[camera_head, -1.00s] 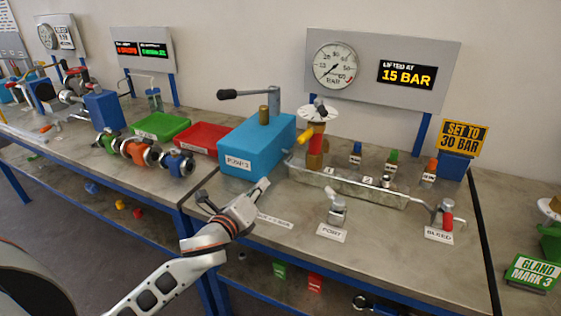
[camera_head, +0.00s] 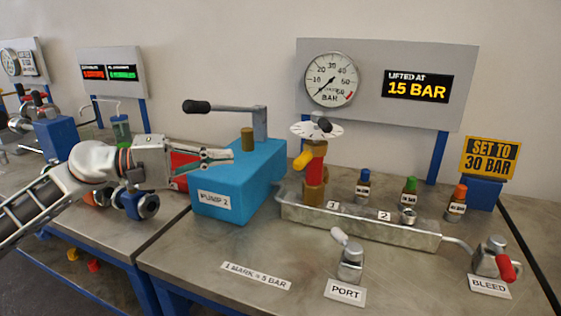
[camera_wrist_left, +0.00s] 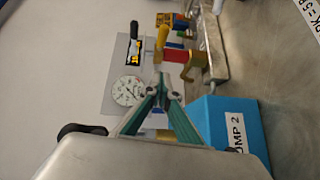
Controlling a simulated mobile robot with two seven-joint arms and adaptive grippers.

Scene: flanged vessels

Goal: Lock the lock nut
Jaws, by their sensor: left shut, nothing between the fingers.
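The valve stack (camera_head: 315,165) stands at the left end of the metal tray, with brass parts, a red collar, a yellow handle (camera_head: 303,160) pointing left and a white marked dial (camera_head: 316,129) on top. I take the red collar with the yellow handle to be the lock nut, though no label says so. My left gripper (camera_head: 232,155) is shut and empty, in front of the blue pump and left of the stack, apart from it. In the left wrist view its fingertips (camera_wrist_left: 162,84) meet, with the red collar (camera_wrist_left: 177,55) beyond them.
A gauge (camera_head: 332,79) and a "LIFTED AT 15 BAR" display (camera_head: 417,87) hang behind. PORT (camera_head: 350,262) and BLEED (camera_head: 492,258) valves stand in front. The bench front is mostly bare.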

